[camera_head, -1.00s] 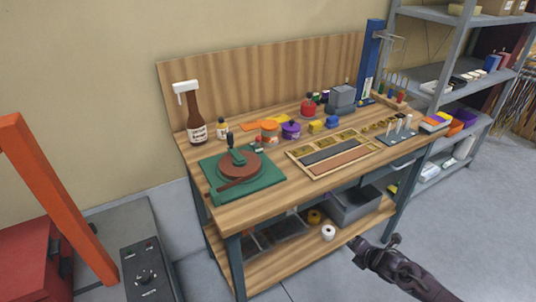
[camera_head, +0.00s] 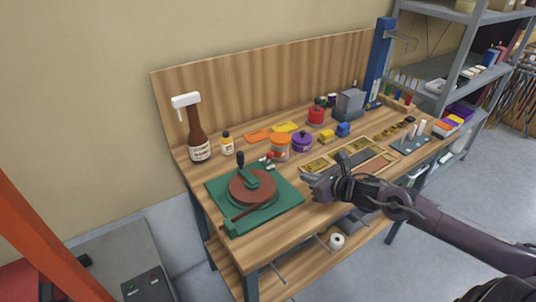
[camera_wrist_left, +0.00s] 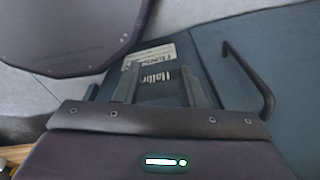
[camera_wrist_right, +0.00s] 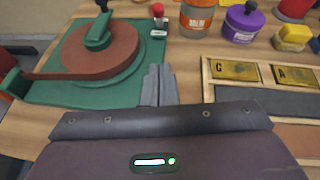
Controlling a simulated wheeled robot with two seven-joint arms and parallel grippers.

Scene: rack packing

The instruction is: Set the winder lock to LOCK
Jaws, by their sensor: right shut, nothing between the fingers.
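The winder is a green base plate (camera_head: 290,196) with a brown disc (camera_head: 246,189) and a dark-knobbed green crank (camera_head: 241,160), at the bench's front left. At its back right corner stands a small red-knobbed lever (camera_head: 270,157) with a white label; it also shows at the top of the right wrist view (camera_wrist_right: 158,10). The label's lettering is too small to read. My right gripper (camera_head: 309,184) is shut and empty, above the bench just right of the green base and nearer than the lever. My left gripper (camera_wrist_left: 160,85) is open and empty, seen only in its wrist view.
A bottle (camera_head: 199,148) stands at the back left. A framed tray (camera_wrist_right: 206,82) lies right of my right gripper. An orange post (camera_head: 30,245) rises at the left.

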